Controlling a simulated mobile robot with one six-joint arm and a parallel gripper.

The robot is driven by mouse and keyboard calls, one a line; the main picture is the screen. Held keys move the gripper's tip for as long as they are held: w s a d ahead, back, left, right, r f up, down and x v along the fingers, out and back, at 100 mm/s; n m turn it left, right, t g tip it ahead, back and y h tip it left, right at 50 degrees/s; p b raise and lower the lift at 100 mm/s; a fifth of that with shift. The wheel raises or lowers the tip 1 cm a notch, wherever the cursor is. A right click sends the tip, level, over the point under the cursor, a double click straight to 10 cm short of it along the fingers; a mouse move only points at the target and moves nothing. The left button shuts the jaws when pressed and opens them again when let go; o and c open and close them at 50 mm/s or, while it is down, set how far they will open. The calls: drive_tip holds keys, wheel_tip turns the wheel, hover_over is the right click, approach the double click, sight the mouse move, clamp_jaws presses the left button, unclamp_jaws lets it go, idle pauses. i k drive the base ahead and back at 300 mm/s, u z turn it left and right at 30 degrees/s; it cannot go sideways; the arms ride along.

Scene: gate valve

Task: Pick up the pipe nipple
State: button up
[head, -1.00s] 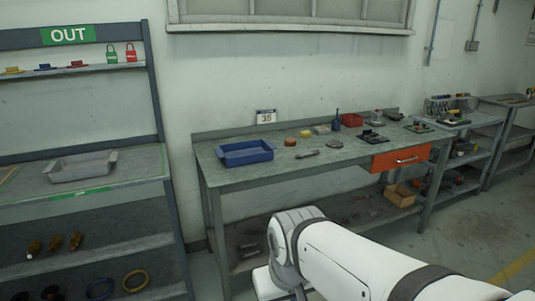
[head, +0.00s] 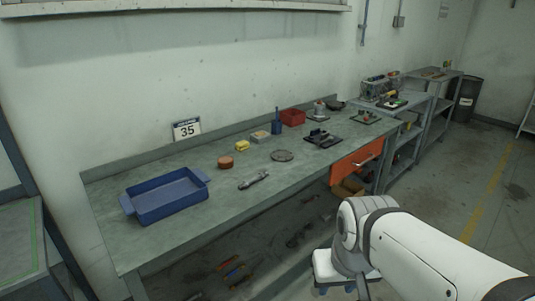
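A short grey metal piece (head: 253,179), which looks like the pipe nipple, lies on the workbench (head: 225,202) near its front edge, right of the blue tray (head: 168,195). It is small in the picture, so its threads cannot be made out. My white arm shows at the lower right, in front of the bench. My gripper is not visible in the head view.
Around the piece stand a brown-orange round item (head: 225,162), a yellow item (head: 242,146), a grey disc (head: 282,155), a blue bottle (head: 276,124) and a red bin (head: 292,117). Open floor lies at the right.

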sight(246, 183)
drive_tip(key=i, duration=1.45)
drive_tip(key=u, duration=0.55)
drive_tip(key=k, duration=0.8)
drive_tip(key=u, duration=0.2)
drive_tip(key=i, duration=0.85)
drive_tip(key=z, duration=0.05)
